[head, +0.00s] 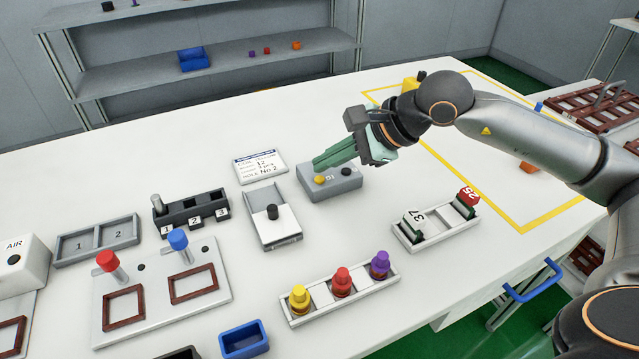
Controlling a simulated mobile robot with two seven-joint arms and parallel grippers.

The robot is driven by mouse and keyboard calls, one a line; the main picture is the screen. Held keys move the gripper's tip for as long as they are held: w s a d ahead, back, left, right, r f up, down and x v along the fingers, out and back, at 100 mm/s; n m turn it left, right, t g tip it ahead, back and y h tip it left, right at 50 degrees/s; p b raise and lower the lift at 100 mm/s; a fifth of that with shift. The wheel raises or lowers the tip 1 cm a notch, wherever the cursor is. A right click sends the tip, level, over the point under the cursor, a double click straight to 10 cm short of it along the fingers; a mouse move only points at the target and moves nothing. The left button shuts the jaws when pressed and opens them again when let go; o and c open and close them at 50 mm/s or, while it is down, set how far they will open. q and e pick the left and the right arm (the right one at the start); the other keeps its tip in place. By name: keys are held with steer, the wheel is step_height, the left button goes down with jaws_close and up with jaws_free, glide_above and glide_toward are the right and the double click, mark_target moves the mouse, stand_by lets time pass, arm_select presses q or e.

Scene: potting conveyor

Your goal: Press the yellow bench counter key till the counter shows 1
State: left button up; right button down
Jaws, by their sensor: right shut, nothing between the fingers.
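The bench counter is a grey box (335,190) on the white bench. It has a yellow key (319,180) at its left and a dark key (346,171) at its right. My left gripper is out of view.
A label card (261,167) and a white tray with a dark knob (274,231) are left of the counter. In front stand a rack of coloured pegs (343,294) and a rack with numbered blocks (437,232).

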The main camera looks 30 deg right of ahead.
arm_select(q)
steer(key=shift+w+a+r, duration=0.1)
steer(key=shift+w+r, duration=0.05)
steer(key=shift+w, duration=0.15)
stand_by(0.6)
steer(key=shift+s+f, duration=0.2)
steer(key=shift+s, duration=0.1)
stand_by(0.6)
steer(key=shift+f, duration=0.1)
arm_select(e)
steer(key=shift+f+b, duration=0.45)
steer(key=shift+b, duration=0.15)
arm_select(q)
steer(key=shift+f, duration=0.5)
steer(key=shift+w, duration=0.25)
